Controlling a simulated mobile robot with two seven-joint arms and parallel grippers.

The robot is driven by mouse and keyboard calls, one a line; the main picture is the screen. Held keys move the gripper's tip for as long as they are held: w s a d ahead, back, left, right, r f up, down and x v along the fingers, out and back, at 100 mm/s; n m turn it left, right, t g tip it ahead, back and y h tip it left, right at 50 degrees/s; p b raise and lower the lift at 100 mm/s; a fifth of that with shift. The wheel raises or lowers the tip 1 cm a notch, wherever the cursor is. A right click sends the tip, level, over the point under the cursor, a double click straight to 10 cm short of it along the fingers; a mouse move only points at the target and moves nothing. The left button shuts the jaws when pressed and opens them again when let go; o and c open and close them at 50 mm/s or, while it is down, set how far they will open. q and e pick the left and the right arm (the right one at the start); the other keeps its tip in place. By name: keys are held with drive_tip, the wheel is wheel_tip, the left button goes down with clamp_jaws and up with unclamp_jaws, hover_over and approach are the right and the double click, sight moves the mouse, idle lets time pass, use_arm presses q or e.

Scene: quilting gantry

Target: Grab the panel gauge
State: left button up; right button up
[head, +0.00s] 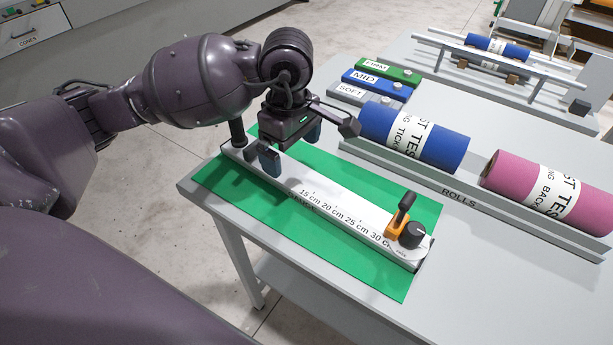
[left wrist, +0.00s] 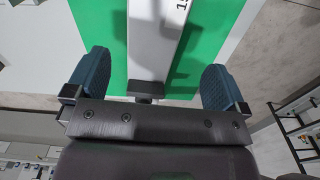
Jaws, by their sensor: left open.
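The panel gauge (head: 335,212) is a long white bar with centimetre marks. It lies on a green mat (head: 234,184), with an orange clamp and black lever (head: 398,222) and a black knob (head: 411,235) near its right end. My left gripper (head: 291,147) is open over the far left part of the bar, near a dark post. In the left wrist view the bar (left wrist: 155,40) runs between the two blue fingers of my gripper (left wrist: 157,75), apart from both. A dark knob shows at the bar's near end there. My right gripper is not in view.
The grey table (head: 470,290) carries a rolls tray (head: 400,180) with a blue roll (head: 412,138) and a pink roll (head: 548,191). A roller stand (head: 500,62) is at the back right.

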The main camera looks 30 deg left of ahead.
sight(291, 173)
use_arm(q)
wheel_tip(291, 173, down, 2)
drive_tip(key=shift+f, duration=0.25)
drive_tip(key=f, duration=0.2)
drive_tip(key=f+b, duration=0.1)
drive_tip(key=f, duration=0.1)
drive_tip(key=shift+w+a, duration=0.4)
drive_tip(key=shift+f, duration=0.55)
drive_tip(key=shift+r, duration=0.1)
drive_tip(key=c, duration=1.3)
